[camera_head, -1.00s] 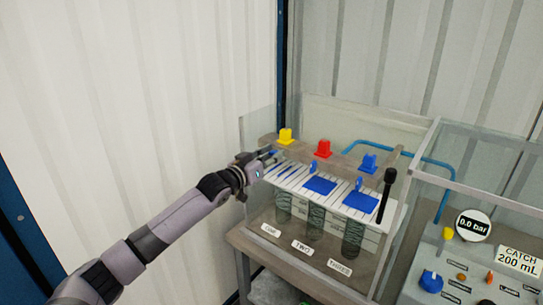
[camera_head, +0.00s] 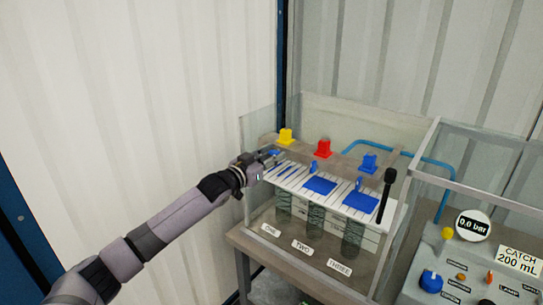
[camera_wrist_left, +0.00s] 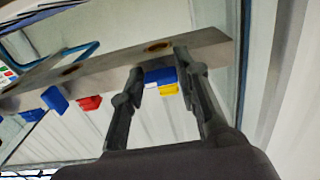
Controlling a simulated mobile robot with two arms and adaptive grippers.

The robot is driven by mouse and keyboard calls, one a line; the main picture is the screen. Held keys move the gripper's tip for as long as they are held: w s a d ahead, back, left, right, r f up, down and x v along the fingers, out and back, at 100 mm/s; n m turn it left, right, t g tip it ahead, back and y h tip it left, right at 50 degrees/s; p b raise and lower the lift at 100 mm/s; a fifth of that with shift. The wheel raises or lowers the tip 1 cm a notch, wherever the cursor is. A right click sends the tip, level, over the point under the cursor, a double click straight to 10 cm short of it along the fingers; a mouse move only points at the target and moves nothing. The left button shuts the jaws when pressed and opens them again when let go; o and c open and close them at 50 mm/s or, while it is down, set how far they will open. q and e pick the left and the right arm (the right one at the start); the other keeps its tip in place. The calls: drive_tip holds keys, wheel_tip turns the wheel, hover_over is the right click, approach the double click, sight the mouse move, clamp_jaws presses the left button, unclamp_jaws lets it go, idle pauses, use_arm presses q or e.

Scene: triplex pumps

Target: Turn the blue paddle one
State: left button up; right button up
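The clear-walled pump unit (camera_head: 322,262) has blue pads, and small upright blue paddles show at pump two (camera_head: 313,169) and pump three (camera_head: 358,184). Pump one is at the left end, above the label ONE (camera_head: 270,230); my left gripper (camera_head: 272,160) largely covers its paddle in the head view. In the left wrist view, my left gripper (camera_wrist_left: 160,64) has its fingers apart. A blue piece (camera_wrist_left: 160,76), probably paddle one, shows between the fingers and extends behind the right-hand finger. I cannot tell whether they touch it. My right gripper is out of view.
Yellow (camera_head: 286,136), red (camera_head: 323,149) and blue (camera_head: 369,164) caps stand along the rear bar. A black upright handle (camera_head: 386,190) stands at the right end. Clear panels enclose the unit. A control panel with a 0.0 bar gauge (camera_head: 473,226) is at right.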

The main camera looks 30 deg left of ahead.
use_arm(q)
drive_tip(key=o, duration=0.4)
drive_tip(key=shift+c, duration=0.2)
drive_tip(key=shift+s, duration=0.1)
drive_tip(key=s+a, duration=0.1)
drive_tip(key=s, duration=1)
drive_tip(key=shift+s, duration=0.4)
